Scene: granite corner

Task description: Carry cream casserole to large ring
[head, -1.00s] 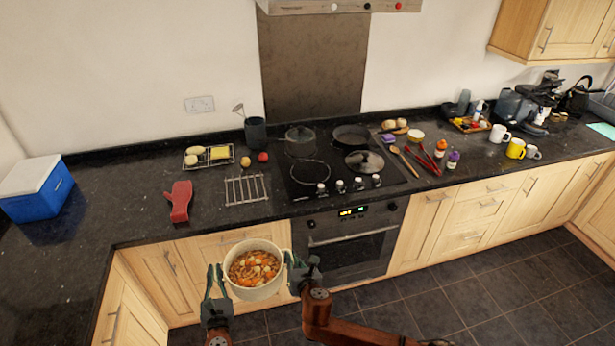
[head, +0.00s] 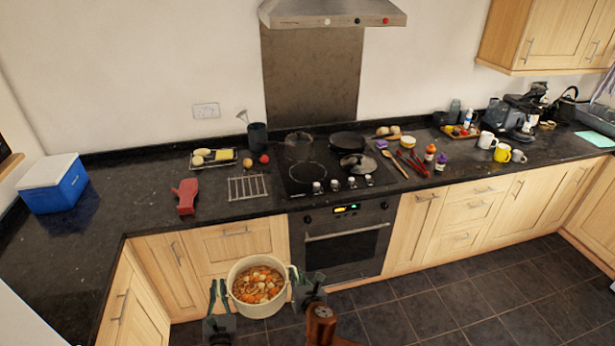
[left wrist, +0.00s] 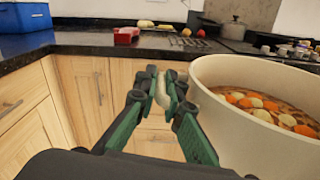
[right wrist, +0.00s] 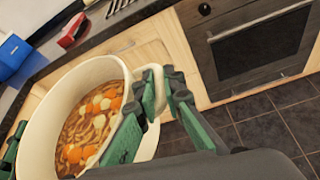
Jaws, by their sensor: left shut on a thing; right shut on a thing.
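The cream casserole (head: 238,297) is full of stew with orange and pale pieces. It is held upright in front of the counter, over the floor. My left gripper (head: 222,290) is shut on its left handle, and the cream handle shows between the fingers in the left wrist view (left wrist: 163,92). My right gripper (head: 298,284) is shut on the opposite handle, seen in the right wrist view (right wrist: 155,88). On the black hob, the front-left ring (head: 308,174) is bare. I cannot tell for certain that it is the large ring.
A glass-lidded pot (head: 299,147), a dark frying pan (head: 347,141) and a lidded pan (head: 358,165) occupy other hob positions. Knobs (head: 334,185) line the hob's front. A wire rack (head: 248,187) and red mitt (head: 185,196) lie left. The oven (head: 345,245) is below.

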